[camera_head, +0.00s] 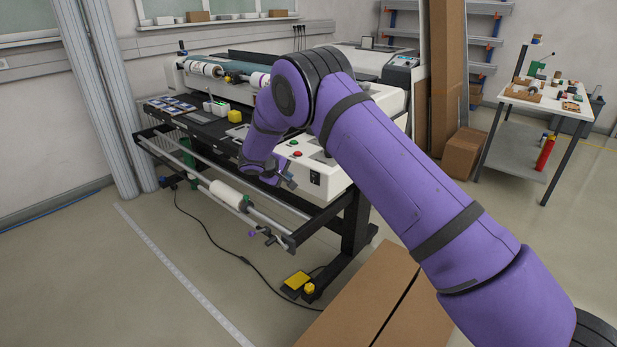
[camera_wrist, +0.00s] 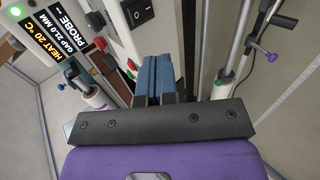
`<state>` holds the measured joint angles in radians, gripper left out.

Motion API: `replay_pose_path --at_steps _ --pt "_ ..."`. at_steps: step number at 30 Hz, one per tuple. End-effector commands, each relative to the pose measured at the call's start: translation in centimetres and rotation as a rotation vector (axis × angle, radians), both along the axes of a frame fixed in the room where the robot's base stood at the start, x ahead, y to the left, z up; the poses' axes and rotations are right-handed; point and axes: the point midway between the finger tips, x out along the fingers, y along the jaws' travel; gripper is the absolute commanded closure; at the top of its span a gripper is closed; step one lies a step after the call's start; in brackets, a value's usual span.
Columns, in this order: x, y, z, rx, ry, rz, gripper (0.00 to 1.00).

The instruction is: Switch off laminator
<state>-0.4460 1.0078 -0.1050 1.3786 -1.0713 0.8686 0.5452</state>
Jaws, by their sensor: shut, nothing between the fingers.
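The laminator (camera_head: 330,180) is a long machine with a white end housing on a black frame. In the wrist view, a black rocker switch (camera_wrist: 138,12) with white marks sits on its white end panel; I cannot tell which side is pressed. In the head view, a small dark patch (camera_head: 315,177) shows on the end panel. A lit display (camera_wrist: 45,40) reads heat 20 °C, with a green lamp (camera_wrist: 15,11) beside it. My gripper (camera_wrist: 155,68) has its blue fingers shut and empty, pointing toward the panel below the switch. It also shows in the head view (camera_head: 290,183); contact is unclear.
Red and green buttons (camera_head: 295,153) sit on the housing top. Rails with a white roll (camera_head: 228,195) run along the laminator's front. A yellow pedal (camera_head: 296,281) and cable lie on the floor. Cardboard boxes (camera_head: 360,300) stand in front. A cluttered side table (camera_head: 545,98) is at right.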

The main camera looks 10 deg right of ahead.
Motion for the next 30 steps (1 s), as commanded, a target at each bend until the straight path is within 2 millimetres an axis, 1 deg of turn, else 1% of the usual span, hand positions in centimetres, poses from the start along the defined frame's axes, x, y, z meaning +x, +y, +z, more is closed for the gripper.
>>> replay_pose_path --at_steps 7,11,17,27,28,30 --pt "0.0 -0.1 0.0 0.0 -0.001 -0.001 1.0" --pt "0.3 -0.5 -0.4 0.0 0.001 -0.002 1.0" --pt "1.6 -2.4 -2.4 0.0 0.002 -0.003 1.0" --pt "4.4 -6.1 -6.6 0.002 0.001 -0.003 1.0" --pt "4.6 -6.5 -6.8 0.001 0.0 -0.003 1.0" --pt "5.3 -7.4 -6.4 0.003 -0.002 -0.004 1.0"
